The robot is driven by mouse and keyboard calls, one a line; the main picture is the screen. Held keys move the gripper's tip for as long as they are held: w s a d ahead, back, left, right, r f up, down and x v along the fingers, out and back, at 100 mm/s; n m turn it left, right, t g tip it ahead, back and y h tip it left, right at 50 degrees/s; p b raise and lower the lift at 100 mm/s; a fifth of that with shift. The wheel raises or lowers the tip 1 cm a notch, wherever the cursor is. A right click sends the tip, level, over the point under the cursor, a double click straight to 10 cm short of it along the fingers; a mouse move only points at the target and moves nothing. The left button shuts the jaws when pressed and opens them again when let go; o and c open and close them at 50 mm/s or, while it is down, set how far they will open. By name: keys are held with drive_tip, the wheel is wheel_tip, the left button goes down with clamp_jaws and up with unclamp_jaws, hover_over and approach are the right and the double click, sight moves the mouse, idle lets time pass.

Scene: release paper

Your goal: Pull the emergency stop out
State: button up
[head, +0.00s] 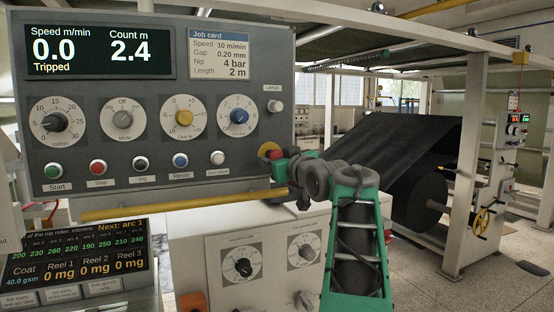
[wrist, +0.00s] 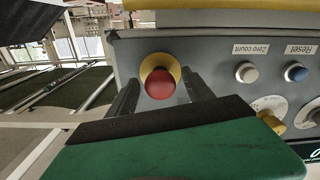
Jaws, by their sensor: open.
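The emergency stop is a red mushroom button on a yellow round base at the lower right of the grey control panel (head: 150,90). In the head view the red button (head: 274,154) shows just left of my gripper, which partly covers it. In the wrist view the red button (wrist: 160,84) and its yellow ring (wrist: 160,64) show clearly. My gripper (wrist: 160,92) is open, with a dark finger on each side of the button. I cannot tell whether the fingers touch it. The screen reads "Tripped".
A yellow bar (head: 180,205) runs along the panel's lower edge, close to my gripper. The Zero count button (wrist: 247,72) and Reset button (wrist: 295,72) are beside the stop. A black roll (head: 420,200) stands behind to the right, with open floor in front.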

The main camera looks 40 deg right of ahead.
drive_tip(key=b+v, duration=0.2)
drive_tip(key=v, duration=0.6)
drive_tip(key=shift+w, duration=0.1)
